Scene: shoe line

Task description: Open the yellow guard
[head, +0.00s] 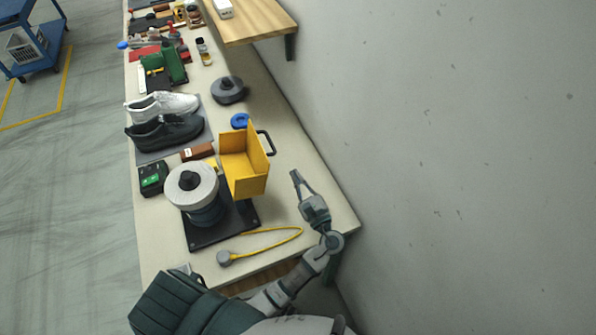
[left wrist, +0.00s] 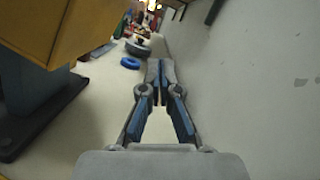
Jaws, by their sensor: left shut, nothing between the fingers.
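The yellow guard (head: 248,178) stands beside a machine with a pale round wheel (head: 192,184) on a dark base plate (head: 222,228). A black handle (head: 270,142) sticks out from the guard's far right side. My left gripper (head: 295,174) is to the right of the guard, apart from it and nearer than the handle. Its fingers are shut and empty. In the left wrist view its fingertips (left wrist: 158,68) meet, and the guard (left wrist: 75,30) fills the upper left. The handle cannot be made out there. My right gripper is not in view.
A yellow cable with a grey end (head: 224,258) lies on the bench near its front. A blue ring (head: 239,120), a dark round part (head: 228,90) and shoes (head: 165,132) lie beyond the guard. The wall (head: 440,150) bounds the bench's right side.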

